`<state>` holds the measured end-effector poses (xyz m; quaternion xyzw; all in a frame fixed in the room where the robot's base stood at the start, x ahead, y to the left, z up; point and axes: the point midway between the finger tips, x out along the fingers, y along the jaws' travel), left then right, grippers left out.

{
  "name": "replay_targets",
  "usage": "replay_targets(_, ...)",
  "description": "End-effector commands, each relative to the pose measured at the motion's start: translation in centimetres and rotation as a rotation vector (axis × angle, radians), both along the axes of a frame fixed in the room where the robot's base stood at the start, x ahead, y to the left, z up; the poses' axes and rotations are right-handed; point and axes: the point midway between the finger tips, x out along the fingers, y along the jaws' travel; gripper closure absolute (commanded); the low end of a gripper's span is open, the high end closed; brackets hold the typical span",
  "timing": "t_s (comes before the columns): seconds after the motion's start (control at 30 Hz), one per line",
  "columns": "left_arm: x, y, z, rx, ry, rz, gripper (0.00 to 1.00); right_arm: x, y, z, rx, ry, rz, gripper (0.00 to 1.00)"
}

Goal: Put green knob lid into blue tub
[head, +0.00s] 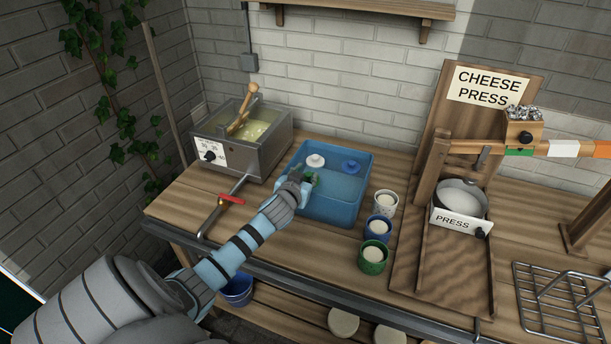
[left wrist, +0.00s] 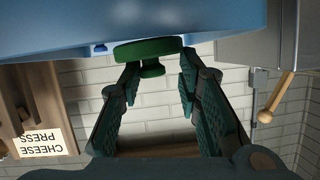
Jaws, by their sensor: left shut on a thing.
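The blue tub (head: 334,211) stands on the wooden bench. A white knob lid (head: 316,161) and a blue knob lid (head: 350,167) are in it. My left gripper (head: 306,180) is over the tub's left side, shut on the green knob lid (head: 313,178), which is largely hidden by the gripper in the head view. The left wrist view, upside down, shows the green lid's disc (left wrist: 148,48) and its knob between the fingers (left wrist: 158,82), with the tub (left wrist: 60,22) beyond. Whether the lid touches the tub cannot be told. My right gripper is not in view.
A grey metal vat (head: 240,140) with a wooden handle stands left of the tub, its red-handled tap pipe (head: 230,199) reaching forward. White, blue and green cups (head: 374,257) stand right of the tub. The cheese press (head: 440,240) and a wire rack (head: 555,300) are further right.

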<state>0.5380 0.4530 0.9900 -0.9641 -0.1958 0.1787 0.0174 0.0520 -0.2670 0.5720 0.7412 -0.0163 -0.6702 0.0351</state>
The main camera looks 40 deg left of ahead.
Motion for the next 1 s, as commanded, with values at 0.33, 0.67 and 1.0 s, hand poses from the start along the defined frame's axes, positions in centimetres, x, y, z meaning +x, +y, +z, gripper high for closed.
replay_targets(0.33,0.0,0.0,-0.4,0.0,0.0,0.0,0.5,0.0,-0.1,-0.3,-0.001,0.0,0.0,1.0)
replay_targets(0.67,0.0,0.0,-0.2,0.0,-0.001,-0.001,0.48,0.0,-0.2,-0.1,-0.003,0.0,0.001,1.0)
replay_targets(1.0,-5.5,-2.5,3.2,0.002,0.0,-0.005,0.48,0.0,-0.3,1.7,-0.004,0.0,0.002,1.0)
